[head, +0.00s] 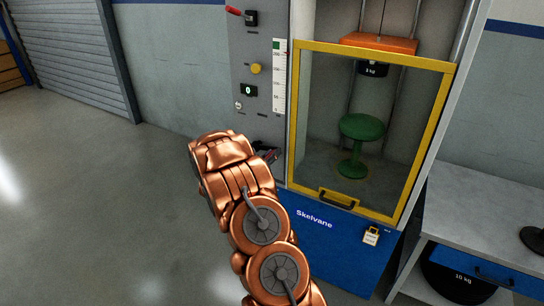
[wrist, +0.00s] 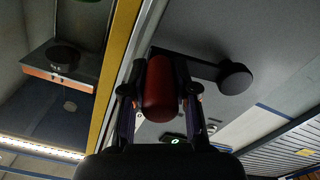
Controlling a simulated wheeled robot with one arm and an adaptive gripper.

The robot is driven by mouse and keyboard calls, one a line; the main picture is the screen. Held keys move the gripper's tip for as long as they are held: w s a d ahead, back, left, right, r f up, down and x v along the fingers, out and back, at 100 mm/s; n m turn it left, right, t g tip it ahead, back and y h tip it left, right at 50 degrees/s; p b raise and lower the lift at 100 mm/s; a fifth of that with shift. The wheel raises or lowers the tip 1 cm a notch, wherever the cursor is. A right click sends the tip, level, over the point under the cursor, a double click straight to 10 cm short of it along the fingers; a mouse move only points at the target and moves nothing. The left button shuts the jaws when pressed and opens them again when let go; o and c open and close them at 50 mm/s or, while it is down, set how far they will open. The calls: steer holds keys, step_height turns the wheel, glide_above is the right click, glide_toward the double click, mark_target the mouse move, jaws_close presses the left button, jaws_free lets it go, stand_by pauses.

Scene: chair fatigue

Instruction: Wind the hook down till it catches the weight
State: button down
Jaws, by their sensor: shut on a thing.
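My gripper (wrist: 160,95) is shut on a dark red crank handle (wrist: 160,82) in the wrist view. The crank's dark arm runs right to a round black hub (wrist: 235,78). In the head view my copper arm hides most of the crank and gripper at the panel's lower edge. A black weight (head: 372,69) marked in kg sits right under an orange block (head: 378,43) inside the cabinet. A cable rises above the block. I cannot make out the hook or whether it touches the weight. The weight also shows in the wrist view (wrist: 62,55).
A yellow-framed clear door (head: 438,115) stands across the cabinet front, with a green stool (head: 362,128) behind it. The grey panel carries a red lever (head: 234,11), yellow button (head: 256,69) and scale (head: 279,85). A bench (head: 480,210) stands right. Floor at left is clear.

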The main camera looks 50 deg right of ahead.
steer(key=shift+w+d+r, duration=0.1)
steer(key=shift+r, duration=0.55)
steer(key=c, duration=1.1)
jaws_free()
steer(key=shift+o, duration=1)
steer(key=shift+f, duration=0.25)
steer(key=shift+f, duration=0.15)
steer(key=s+a, duration=0.2)
steer(key=a, duration=1)
steer(key=shift+s, duration=0.3)
